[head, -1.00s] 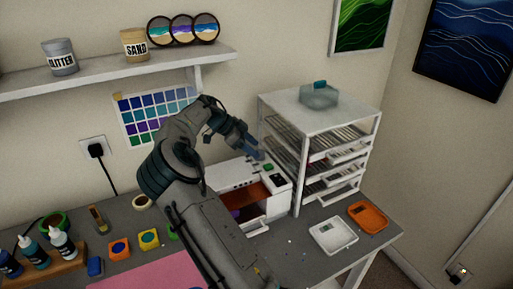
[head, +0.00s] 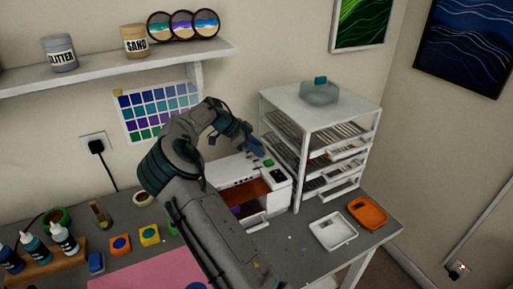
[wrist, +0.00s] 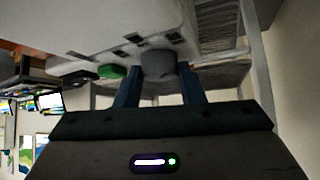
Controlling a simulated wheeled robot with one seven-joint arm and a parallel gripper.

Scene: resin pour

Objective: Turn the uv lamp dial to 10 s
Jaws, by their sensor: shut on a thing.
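The UV lamp is a white box (head: 228,172) on the table, left of the drawer rack, with an open front and a reddish-brown interior. In the wrist view its white face (wrist: 120,20) carries small dark marks near a round grey dial (wrist: 158,64). My gripper (head: 259,149) is at the top of the lamp. In the wrist view my gripper's two dark blue fingers (wrist: 160,86) are on either side of the dial, shut on it. The dial is hidden in the head view, and its setting cannot be read. A green button (wrist: 111,71) is beside the dial.
A white drawer rack (head: 322,105) stands close to the right of the lamp, with a translucent tub on top. A white tray (head: 322,234) and an orange tray (head: 369,208) lie front right. A shelf (head: 110,68) is above left.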

